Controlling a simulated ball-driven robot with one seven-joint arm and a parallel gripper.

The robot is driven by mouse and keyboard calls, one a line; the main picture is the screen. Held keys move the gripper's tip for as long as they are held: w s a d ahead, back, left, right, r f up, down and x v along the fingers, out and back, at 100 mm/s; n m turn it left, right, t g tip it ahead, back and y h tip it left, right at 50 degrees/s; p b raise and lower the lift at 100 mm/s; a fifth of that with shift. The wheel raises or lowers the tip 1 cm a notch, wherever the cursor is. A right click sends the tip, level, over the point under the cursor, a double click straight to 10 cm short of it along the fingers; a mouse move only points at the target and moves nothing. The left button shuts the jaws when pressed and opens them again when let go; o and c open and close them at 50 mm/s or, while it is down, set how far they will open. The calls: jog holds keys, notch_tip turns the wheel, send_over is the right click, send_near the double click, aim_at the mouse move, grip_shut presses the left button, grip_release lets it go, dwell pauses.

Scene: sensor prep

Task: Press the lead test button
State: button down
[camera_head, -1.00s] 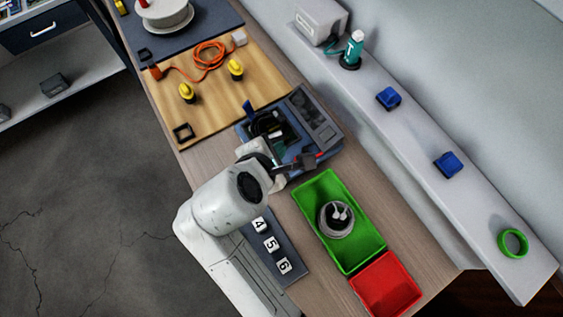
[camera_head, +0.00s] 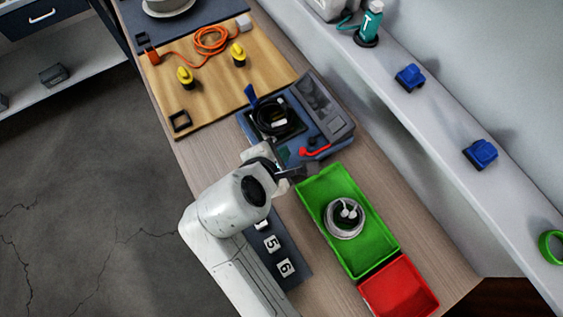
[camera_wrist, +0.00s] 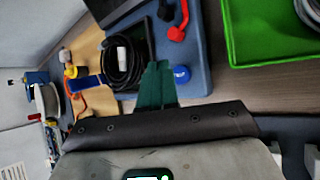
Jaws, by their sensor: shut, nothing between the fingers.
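The blue round test button (camera_wrist: 181,73) sits on the blue-grey test station (camera_wrist: 197,52), with white lettering on its top. In the head view the button cannot be made out beside my gripper. The station (camera_head: 343,136) holds a coiled black lead (camera_head: 272,117) and a red lever (camera_head: 314,152); the lead also shows in the wrist view (camera_wrist: 123,66). My gripper (camera_head: 303,171) is shut and empty, at the station's near edge. In the wrist view a dark green tapered piece stands just left of the button. Contact with the button does not show.
A green tray (camera_head: 314,187) with a coiled grey cable lies right of my gripper, and a red bin (camera_head: 400,288) adjoins it. A numbered dark strip (camera_head: 292,258) lies beside my arm. A wooden board (camera_head: 205,93) with yellow plugs lies beyond. A shelf (camera_head: 440,112) runs along the right.

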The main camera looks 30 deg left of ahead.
jog(key=shift+f, duration=0.65)
jog(key=shift+f, duration=0.85)
dwell(2.4)
jog(key=shift+r, duration=0.15)
jog(key=shift+r+p, duration=0.75)
jog(key=shift+p, duration=0.55)
notch_tip(320, 180, up, 3)
jog(key=p, duration=0.3)
jog(key=shift+f, duration=0.1)
jog(key=shift+r+p, duration=0.6)
jog(key=shift+r, duration=0.45)
